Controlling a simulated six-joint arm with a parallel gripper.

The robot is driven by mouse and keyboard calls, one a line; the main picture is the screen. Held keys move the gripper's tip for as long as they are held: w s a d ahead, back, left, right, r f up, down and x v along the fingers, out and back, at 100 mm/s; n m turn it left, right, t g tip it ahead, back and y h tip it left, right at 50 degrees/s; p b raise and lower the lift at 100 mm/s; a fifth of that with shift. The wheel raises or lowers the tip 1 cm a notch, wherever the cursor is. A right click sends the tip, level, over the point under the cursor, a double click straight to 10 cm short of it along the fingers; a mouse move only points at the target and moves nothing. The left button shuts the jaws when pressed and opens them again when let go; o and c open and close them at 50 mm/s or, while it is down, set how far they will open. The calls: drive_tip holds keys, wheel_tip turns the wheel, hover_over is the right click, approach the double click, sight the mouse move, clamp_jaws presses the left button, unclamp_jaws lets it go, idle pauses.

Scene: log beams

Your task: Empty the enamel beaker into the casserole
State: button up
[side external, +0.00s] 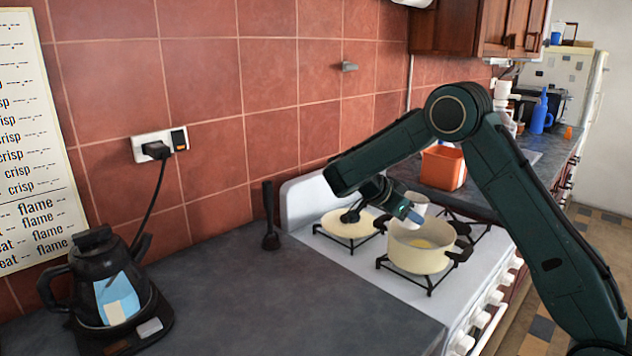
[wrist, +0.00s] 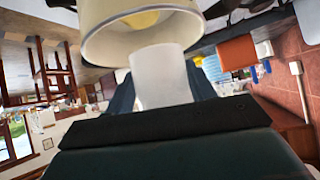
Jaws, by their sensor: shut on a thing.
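The cream casserole (side external: 417,252) stands uncovered on a front burner of the white stove. Something yellow (side external: 424,243) lies inside it. My gripper (side external: 411,213) is just above the casserole's rim and shut on the white enamel beaker (side external: 416,200), which is partly hidden behind the gripper in the side view. In the wrist view the beaker (wrist: 160,75) sits between my dark fingers, with its far end against the outline of the casserole (wrist: 140,38). The wrist picture is strongly rolled. The inside of the beaker cannot be seen.
A cream lid (side external: 349,225) with a black knob lies on a burner left of the casserole. An orange container (side external: 443,167) stands behind the stove. A black kettle (side external: 105,285) sits at the left.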

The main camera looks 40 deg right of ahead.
drive_tip(key=shift+r, duration=0.15)
drive_tip(key=shift+w+a+r+t+y, duration=0.15)
drive_tip(key=shift+r+t+y, duration=0.15)
drive_tip(key=shift+t+y, duration=0.4)
drive_tip(key=shift+r+y, duration=0.1)
drive_tip(key=shift+y, duration=0.3)
drive_tip(key=shift+a+r+m+t+y, duration=0.15)
drive_tip(key=shift+m+t+y, duration=0.15)
drive_tip(key=shift+t+y, duration=0.2)
drive_tip(key=shift+w+y, duration=0.1)
drive_tip(key=shift+y, duration=0.2)
drive_tip(key=shift+r+m+t+y, duration=0.2)
drive_tip(key=shift+m+t+y, duration=0.1)
drive_tip(key=shift+t+y, duration=0.6)
idle(0.4)
drive_tip(key=shift+s+d+f+m+t+y, duration=0.1)
drive_tip(key=shift+m+t+y, duration=0.05)
drive_tip(key=shift+t+y, duration=0.5)
drive_tip(key=shift+s+d+m+t+y, duration=0.1)
drive_tip(key=shift+m+t+y, duration=0.05)
drive_tip(key=shift+t+y, duration=0.5)
idle(3.4)
